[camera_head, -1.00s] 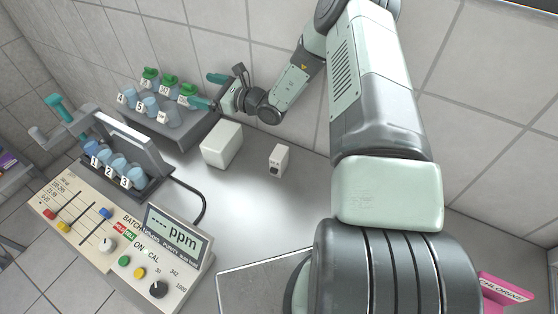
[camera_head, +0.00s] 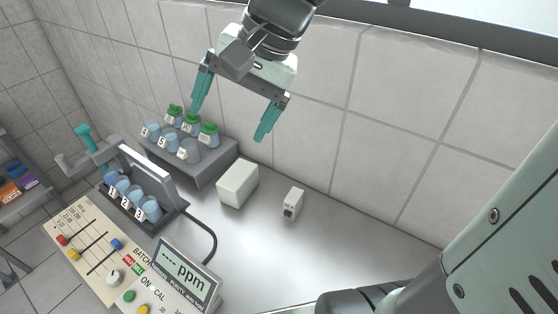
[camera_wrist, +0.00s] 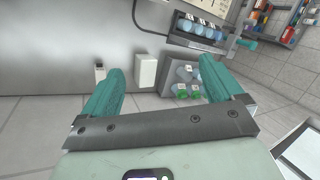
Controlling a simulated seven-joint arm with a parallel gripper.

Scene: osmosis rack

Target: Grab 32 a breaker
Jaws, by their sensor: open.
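A small white block with a dark patch low on its front, which looks like the breaker (camera_head: 292,204), stands upright on the grey bench, right of a larger plain white box (camera_head: 238,184). Its rating is too small to read. My gripper (camera_head: 228,125) is open and empty, with teal fingers spread wide, above the back of the bench. In the wrist view, the breaker (camera_wrist: 100,72) shows just beyond the left fingertip, and the white box (camera_wrist: 146,70) shows between the fingers. Neither finger appears to touch anything.
A grey stepped stand (camera_head: 205,167) with numbered, green-capped jars is left of the box. A rack with numbered cups (camera_head: 133,198) and a control panel with a ppm display (camera_head: 184,272) are nearer. A black cable curves across the bench. The bench right of the breaker is clear.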

